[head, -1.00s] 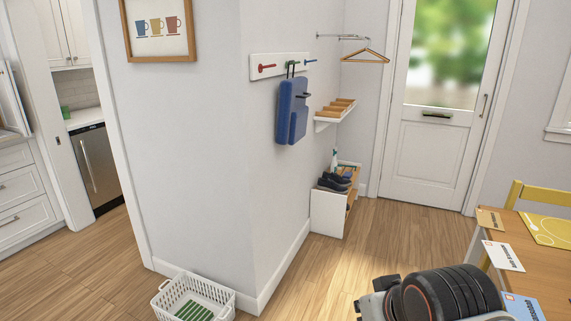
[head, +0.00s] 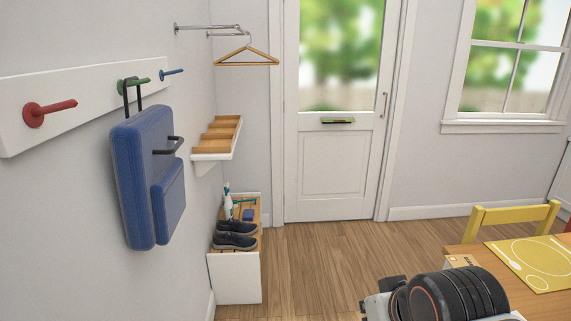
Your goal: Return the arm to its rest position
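My arm shows at the bottom right of the head view as a thick black, ribbed joint with an orange ring and a grey-white part beside it. It is low, in front of the wooden table's near left corner. My gripper's fingers cannot be made out, so whether it is open or shut, and whether it holds anything, is hidden.
A blue bag (head: 145,185) hangs from the green peg of a wall rack (head: 70,98) close at left. Beyond are a small shelf (head: 214,145), a shoe bench (head: 235,280) and a door (head: 333,165). A table (head: 475,258) and yellow chair (head: 515,212) stand at right. The middle floor is clear.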

